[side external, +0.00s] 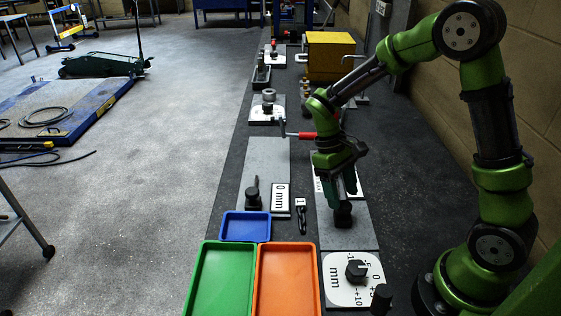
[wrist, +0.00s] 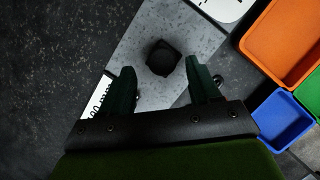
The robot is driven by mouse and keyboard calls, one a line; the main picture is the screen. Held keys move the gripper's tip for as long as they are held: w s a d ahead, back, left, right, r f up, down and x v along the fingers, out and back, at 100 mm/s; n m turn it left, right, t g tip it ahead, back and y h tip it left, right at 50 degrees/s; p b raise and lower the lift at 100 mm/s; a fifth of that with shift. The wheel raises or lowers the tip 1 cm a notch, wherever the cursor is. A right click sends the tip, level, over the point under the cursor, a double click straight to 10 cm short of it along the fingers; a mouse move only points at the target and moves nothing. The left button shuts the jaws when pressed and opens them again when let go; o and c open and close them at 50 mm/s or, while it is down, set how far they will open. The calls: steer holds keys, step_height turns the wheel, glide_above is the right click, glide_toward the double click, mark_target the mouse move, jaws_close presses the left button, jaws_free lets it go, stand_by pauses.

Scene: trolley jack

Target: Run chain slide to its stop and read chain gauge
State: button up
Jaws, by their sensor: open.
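My gripper (side external: 345,192) points down over a grey slide plate (side external: 362,234) on the bench. It is open. Just below its fingers in the side view is a black knob (side external: 343,215). In the wrist view, this knob (wrist: 163,58) lies between and slightly beyond the two fingertips (wrist: 162,72), with gaps on both sides. A white scale strip (wrist: 93,105) lies at the plate's edge, mostly hidden by my gripper. A second grey plate (side external: 265,160) to the left carries a black knob (side external: 252,195) and a label reading "0 mm" (side external: 280,198). I cannot tell which is the chain slide.
A white dial plate (side external: 340,290) with a black knob (side external: 357,270) stands in front. Green (side external: 195,285), orange (side external: 260,285) and blue (side external: 225,230) trays lie at front left. A red-handled crank (side external: 306,136) and a yellow box (side external: 330,55) stand farther back.

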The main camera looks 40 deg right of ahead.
steer(key=v, duration=1.4)
steer(key=shift+w+r, duration=0.25)
steer(key=shift+r, duration=0.1)
steer(key=shift+c, duration=0.2)
stand_by(1.4)
